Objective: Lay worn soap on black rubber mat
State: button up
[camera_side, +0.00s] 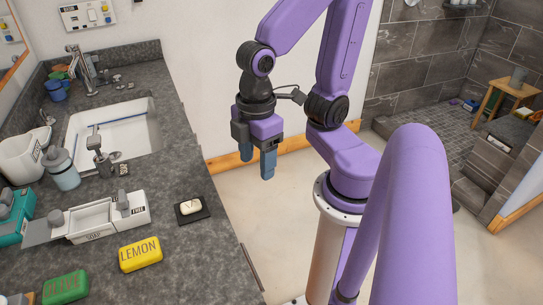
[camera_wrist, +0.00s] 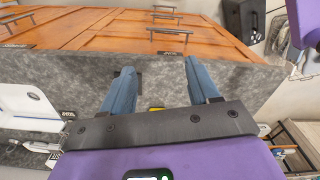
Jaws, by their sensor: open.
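The worn soap (camera_side: 190,207), a small cream-white bar, lies on the black rubber mat (camera_side: 181,217), a small dark square near the right edge of the grey counter. My gripper (camera_side: 267,172) hangs to the right of and above the mat, past the counter edge, with its blue fingers pointing down. It is open, empty and clear of the soap. In the wrist view, the two blue fingers of my gripper (camera_wrist: 160,76) stand wide apart with nothing held between them. A dark patch beside the left finger may be the mat; the soap cannot be made out there.
A yellow LEMON bar (camera_side: 140,254) and a green OLIVE bar (camera_side: 66,287) lie on the front counter. A white dish unit (camera_side: 90,221), a pump bottle (camera_side: 62,170) and the sink (camera_side: 112,132) stand left and behind. Counter around the mat is mostly clear.

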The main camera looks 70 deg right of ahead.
jog(key=s, duration=0.1)
jog(key=s+d, duration=0.1)
jog(key=shift+s+d+n, duration=0.1)
jog(key=shift+s+n, duration=0.2)
jog(key=shift+s, duration=0.05)
